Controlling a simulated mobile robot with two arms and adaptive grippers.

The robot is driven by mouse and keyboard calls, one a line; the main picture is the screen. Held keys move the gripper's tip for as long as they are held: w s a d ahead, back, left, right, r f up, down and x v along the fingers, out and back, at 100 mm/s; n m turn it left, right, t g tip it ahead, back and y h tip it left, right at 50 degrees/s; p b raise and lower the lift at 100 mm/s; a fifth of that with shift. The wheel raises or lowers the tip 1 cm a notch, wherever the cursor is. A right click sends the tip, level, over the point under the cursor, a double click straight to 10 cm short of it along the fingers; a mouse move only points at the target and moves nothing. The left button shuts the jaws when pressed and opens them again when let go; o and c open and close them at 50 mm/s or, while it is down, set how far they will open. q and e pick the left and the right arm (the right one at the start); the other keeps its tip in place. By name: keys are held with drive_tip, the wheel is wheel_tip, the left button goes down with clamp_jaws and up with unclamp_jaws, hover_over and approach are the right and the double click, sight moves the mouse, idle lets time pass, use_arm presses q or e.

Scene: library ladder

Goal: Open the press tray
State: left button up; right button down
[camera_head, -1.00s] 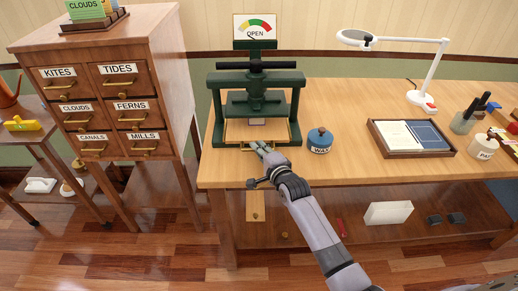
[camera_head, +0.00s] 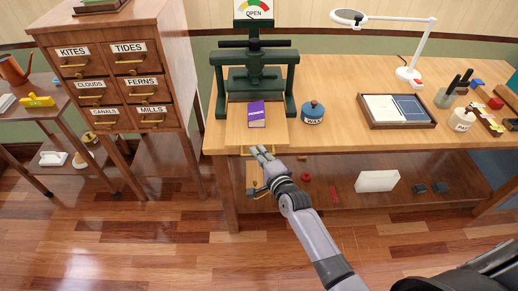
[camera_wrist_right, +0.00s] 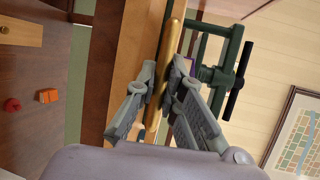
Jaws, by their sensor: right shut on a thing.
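The green press (camera_head: 264,62) stands at the back left of the wooden table, with a dial reading OPEN on top. Its wooden tray (camera_head: 238,126) sticks out at the front, toward the table edge, with a purple book (camera_head: 257,114) lying on it. My right gripper (camera_head: 262,151) is at the tray's front edge, shut on the brass handle. In the right wrist view the two grey fingers (camera_wrist_right: 168,88) close around the brass handle bar (camera_wrist_right: 171,45). My left gripper is not in view.
A blue WAX jar (camera_head: 313,114) stands close right of the tray. Farther right are a framed tray of papers (camera_head: 363,118), a white lamp (camera_head: 405,73) and a PASTE jar (camera_head: 461,121). A labelled drawer cabinet (camera_head: 118,75) stands left. The floor in front is clear.

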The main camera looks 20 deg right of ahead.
drive_tip(key=shift+s, duration=0.2)
drive_tip(key=c, duration=1.7)
unclamp_jaws()
drive_tip(key=shift+o, duration=0.2)
drive_tip(key=v, duration=1.2)
drive_tip(key=shift+a+f, duration=0.1)
drive_tip(key=shift+f, duration=0.05)
